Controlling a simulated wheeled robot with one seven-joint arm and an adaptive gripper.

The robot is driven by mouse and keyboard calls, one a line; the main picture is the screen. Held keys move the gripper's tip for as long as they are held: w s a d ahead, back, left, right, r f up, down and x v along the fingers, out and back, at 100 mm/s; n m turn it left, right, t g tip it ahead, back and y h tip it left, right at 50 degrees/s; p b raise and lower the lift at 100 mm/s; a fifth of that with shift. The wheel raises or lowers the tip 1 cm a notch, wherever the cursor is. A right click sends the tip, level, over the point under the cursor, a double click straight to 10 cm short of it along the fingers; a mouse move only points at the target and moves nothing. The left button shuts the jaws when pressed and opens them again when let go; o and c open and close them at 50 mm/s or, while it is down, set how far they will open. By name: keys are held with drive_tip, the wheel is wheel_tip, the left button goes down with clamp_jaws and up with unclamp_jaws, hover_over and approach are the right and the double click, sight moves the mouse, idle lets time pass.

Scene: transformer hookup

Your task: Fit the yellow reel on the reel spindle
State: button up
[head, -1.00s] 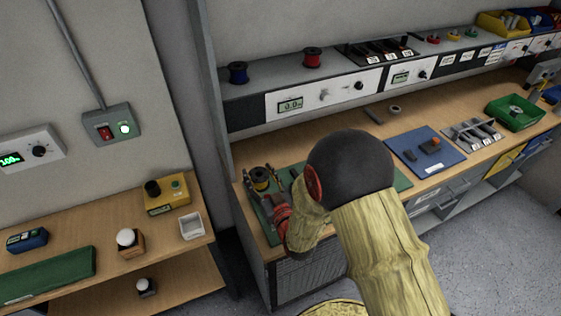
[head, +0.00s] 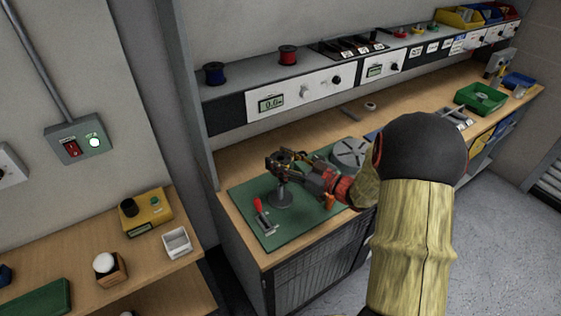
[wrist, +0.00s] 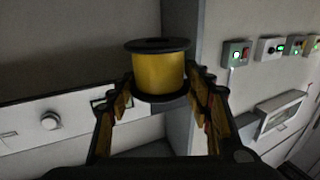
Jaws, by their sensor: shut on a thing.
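The yellow reel (wrist: 160,72) with dark flanges stands between the two fingers of my gripper (wrist: 162,88) in the wrist view. My gripper is shut on it. In the head view my gripper (head: 284,163) is above the green mat and hides most of the reel. A grey stand with a round base (head: 279,200), which looks like the reel spindle, is on the mat just below my gripper. Its top is hidden, so I cannot tell whether the reel touches it.
A red-handled lever (head: 260,212) stands left of the stand on the green mat (head: 240,195). A grey slotted disc (head: 350,152) is to the right. Blue (head: 214,73) and red (head: 288,54) reels sit on the shelf above.

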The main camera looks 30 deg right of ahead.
idle(0.5)
drive_tip(key=shift+f+b, duration=1.65)
drive_tip(key=shift+f, duration=1.3)
drive_tip(key=shift+s+f+b, duration=0.1)
drive_tip(key=shift+f+b, duration=0.85)
drive_tip(key=shift+f, duration=1.15)
idle(0.4)
drive_tip(key=shift+r, duration=0.1)
drive_tip(key=shift+r+p, duration=1.55)
drive_tip(key=shift+r, duration=0.25)
